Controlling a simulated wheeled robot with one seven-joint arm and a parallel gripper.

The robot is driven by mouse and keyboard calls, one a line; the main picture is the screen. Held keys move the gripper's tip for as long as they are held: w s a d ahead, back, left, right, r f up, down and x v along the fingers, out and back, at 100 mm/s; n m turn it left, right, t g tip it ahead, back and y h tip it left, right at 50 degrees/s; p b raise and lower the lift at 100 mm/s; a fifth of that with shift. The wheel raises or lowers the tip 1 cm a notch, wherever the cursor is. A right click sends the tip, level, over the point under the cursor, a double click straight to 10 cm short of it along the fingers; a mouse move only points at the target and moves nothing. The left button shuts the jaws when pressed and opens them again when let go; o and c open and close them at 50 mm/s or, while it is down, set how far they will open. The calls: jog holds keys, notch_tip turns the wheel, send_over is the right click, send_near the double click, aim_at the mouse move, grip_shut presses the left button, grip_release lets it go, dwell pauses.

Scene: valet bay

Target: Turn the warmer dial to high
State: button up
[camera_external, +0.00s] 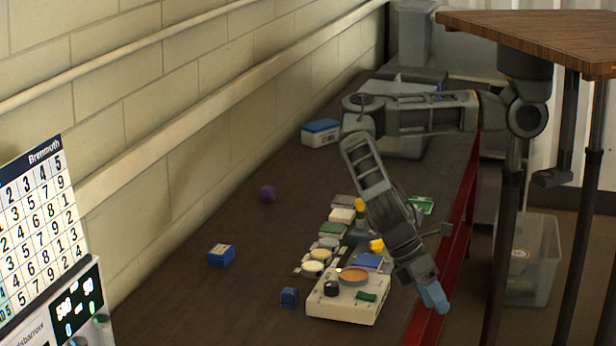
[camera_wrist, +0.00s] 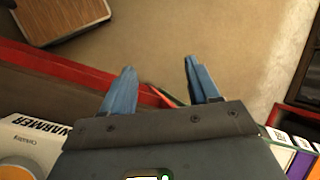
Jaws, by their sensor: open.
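The warmer (camera_external: 341,309) is a cream box near the front right edge of the dark bench, with an orange round plate (camera_external: 353,275), a black dial (camera_external: 331,288) and a green patch on its top. The dial's setting is too small to read. In the wrist view, part of the warmer (camera_wrist: 38,136) with its "WARMER" lettering shows at the lower left; the dial is out of that view. My gripper (camera_external: 432,296) has blue fingers and is to the right of the warmer, around the bench's red edge. In the wrist view its fingers (camera_wrist: 158,80) are apart and empty.
Several small pots and boxes crowd the bench behind the warmer. A small blue block (camera_external: 289,296) is close to its left, and a blue box (camera_external: 221,255) lies farther left. A wooden tabletop (camera_external: 540,35) overhangs at upper right; a clear bin (camera_external: 533,262) stands below.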

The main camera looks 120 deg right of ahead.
jog(key=w+d+r+t+h, duration=0.1)
jog(key=w+d+t+h, duration=0.15)
jog(key=w+d, duration=0.55)
notch_tip(320, 180, up, 4)
jog(key=t+h, duration=0.2)
jog(key=h, duration=0.1)
send_over(332, 284)
jog(key=shift+w+a+g+b, duration=0.1)
jog(key=shift+a+g+b, duration=0.15)
jog(key=shift+b, duration=0.1)
jog(key=shift+d+f, duration=0.2)
jog(key=shift+f, duration=3.6)
jog(key=c, duration=1)
